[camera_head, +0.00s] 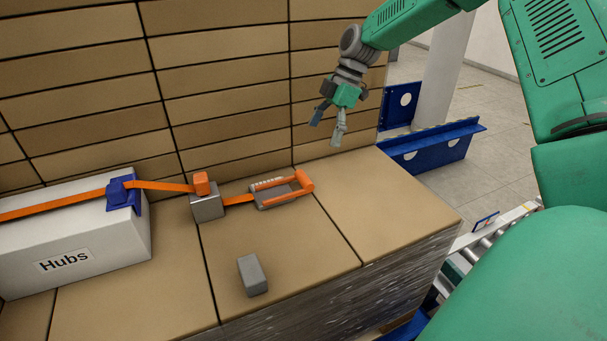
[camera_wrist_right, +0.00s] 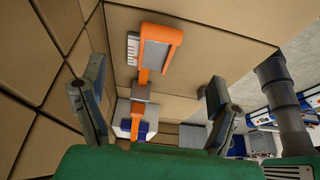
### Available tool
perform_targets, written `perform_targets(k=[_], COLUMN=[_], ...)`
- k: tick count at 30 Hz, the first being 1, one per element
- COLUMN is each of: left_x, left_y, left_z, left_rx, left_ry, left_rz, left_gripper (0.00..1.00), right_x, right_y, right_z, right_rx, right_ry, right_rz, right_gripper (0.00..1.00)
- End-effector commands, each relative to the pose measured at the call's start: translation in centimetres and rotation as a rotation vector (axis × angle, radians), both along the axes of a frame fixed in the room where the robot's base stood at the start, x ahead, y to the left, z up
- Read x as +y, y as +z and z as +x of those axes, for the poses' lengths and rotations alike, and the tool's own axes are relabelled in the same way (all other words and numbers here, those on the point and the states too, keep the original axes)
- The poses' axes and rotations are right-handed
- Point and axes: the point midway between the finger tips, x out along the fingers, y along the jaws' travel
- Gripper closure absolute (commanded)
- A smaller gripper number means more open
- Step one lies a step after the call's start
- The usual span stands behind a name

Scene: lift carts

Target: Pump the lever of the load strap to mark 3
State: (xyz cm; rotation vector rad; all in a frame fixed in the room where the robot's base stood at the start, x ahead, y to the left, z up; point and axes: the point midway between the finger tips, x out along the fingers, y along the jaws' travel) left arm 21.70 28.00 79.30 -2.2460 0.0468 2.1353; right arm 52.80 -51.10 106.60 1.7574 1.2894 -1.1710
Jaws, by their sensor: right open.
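The load strap's ratchet (camera_head: 270,197) lies on the cardboard top layer, a grey body with an orange lever (camera_head: 305,186). The lever appears folded down along the body. A row of pale marks (camera_head: 266,183) runs along one side; I cannot read which mark is reached. The orange strap (camera_head: 160,186) runs left over a grey block and a white box. My right gripper (camera_head: 327,130) is open and empty, above and behind the lever. In the right wrist view the lever (camera_wrist_right: 178,38) shows beyond and between the open fingers (camera_wrist_right: 157,80). My left gripper is not in view.
A white box (camera_head: 75,245) labelled Hubs with a blue corner guard (camera_head: 122,194) stands at left. A grey block (camera_head: 207,207) with an orange top carries the strap. A loose grey block (camera_head: 252,275) lies in front. Stacked cartons (camera_head: 220,90) wall the back. Cardboard right of the lever is clear.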

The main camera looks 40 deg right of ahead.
Motion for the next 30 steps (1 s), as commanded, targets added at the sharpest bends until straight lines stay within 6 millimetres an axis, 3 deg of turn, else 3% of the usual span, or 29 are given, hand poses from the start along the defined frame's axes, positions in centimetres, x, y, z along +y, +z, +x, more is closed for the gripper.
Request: perform_targets(k=[18, 24, 30], left_x=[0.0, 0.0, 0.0], left_y=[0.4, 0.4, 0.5], left_z=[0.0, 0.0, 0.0], left_rx=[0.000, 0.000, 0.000], left_ry=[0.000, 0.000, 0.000], left_rz=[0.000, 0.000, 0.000], left_gripper=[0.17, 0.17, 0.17], right_x=[4.4, 4.9, 5.0], right_y=[-10.6, -12.0, -12.2], right_z=[1.2, 1.4, 1.5], right_rx=[0.003, 0.001, 0.000], right_ry=[-0.002, -0.002, -0.002], right_rz=[-0.003, -0.001, -0.001], right_gripper=[0.17, 0.17, 0.17])
